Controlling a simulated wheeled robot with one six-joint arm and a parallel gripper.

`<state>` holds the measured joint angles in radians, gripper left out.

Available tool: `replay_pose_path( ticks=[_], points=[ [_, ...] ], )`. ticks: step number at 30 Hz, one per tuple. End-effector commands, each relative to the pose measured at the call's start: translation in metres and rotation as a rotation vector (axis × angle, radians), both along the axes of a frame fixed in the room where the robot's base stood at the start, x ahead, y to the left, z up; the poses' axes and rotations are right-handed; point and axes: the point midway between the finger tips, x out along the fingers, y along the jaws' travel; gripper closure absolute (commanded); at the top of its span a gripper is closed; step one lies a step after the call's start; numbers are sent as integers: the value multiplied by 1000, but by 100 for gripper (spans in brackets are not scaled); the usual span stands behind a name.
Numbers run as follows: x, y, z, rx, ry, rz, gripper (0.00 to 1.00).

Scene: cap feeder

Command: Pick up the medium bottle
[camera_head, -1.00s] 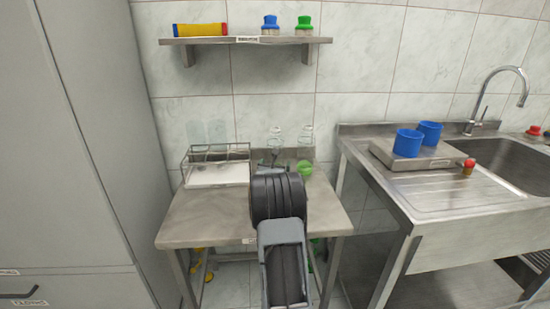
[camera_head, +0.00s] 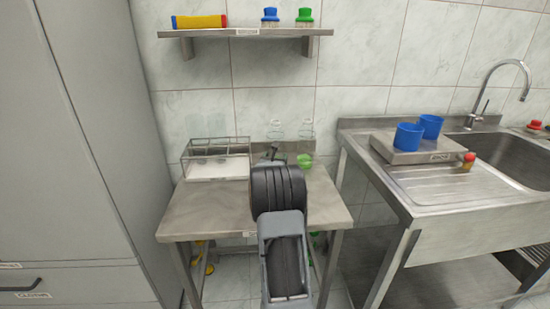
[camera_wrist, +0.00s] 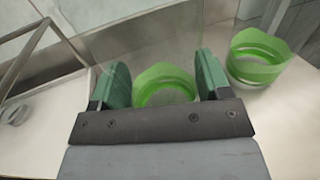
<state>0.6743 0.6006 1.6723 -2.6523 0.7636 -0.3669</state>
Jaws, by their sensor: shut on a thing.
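My gripper (camera_wrist: 155,92) shows in the wrist view with its two green fingers on either side of a clear bottle with a bright green band (camera_wrist: 165,85). It is shut on that bottle. A second green-banded clear bottle (camera_wrist: 262,60) stands to the right, apart from the fingers. In the head view two clear bottle tops (camera_head: 275,128) (camera_head: 305,128) show at the back of the steel table, with a green band (camera_head: 304,161) below the right one. My arm hides most of the left one. Their sizes are hard to compare.
A wire rack (camera_head: 218,146) with clear vessels stands left on the steel table (camera_head: 195,212). The wall shelf (camera_head: 245,32) hangs above. The sink counter (camera_head: 440,190), with blue cups (camera_head: 408,137), is to the right. The table's front left is clear.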

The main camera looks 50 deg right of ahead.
Motion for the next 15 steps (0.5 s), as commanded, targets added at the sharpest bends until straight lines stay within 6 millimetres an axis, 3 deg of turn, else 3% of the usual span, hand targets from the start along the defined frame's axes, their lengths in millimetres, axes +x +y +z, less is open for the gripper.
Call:
replay_pose_path(
  ticks=[7,15],
  points=[
    [0,0,33,-1,-3,0,52],
    [-50,1,89,-5,-5,-4,52]
  ],
)
